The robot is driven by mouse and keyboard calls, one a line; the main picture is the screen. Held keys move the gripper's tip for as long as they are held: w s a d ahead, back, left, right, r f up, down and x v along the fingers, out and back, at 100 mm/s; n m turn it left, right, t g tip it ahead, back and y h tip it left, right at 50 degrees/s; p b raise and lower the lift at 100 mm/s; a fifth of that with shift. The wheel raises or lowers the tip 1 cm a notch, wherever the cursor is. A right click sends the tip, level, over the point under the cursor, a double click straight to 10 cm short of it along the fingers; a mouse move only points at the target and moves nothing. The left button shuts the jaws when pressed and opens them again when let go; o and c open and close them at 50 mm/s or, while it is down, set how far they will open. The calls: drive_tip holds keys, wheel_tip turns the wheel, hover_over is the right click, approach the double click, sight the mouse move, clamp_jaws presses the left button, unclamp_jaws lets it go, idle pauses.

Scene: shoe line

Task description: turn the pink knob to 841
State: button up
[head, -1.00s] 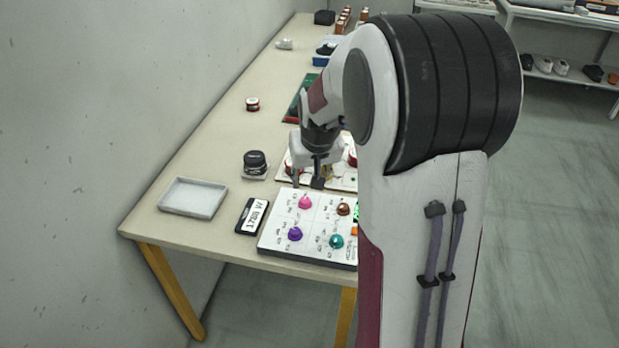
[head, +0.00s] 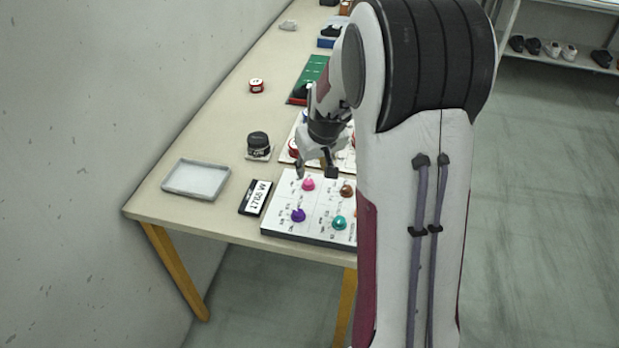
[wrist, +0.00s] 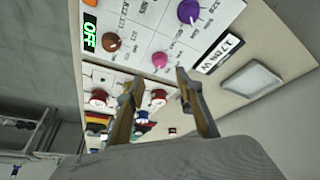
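The pink knob (head: 308,184) sits at the back left of a white panel (head: 283,228) with printed markings. It also shows in the wrist view (wrist: 160,60), just beyond my fingertips. My gripper (head: 316,173) hangs over the panel's back edge, close to the pink knob. In the wrist view my gripper (wrist: 157,84) is open, its two fingers apart with nothing between them. The fingers do not appear to touch the knob. A black display (head: 256,197) left of the panel shows a number followed by W; its digits are too small to read surely.
The panel also has a purple knob (head: 298,215), a teal knob (head: 339,222) and a brown knob (head: 347,190). A green OFF sign (wrist: 89,32) shows in the wrist view. My arm hides the panel's right side.

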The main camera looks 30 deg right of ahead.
sight(309, 182)
drive_tip(key=shift+f, duration=0.1)
drive_tip(key=shift+x, duration=3.8)
clamp_jaws()
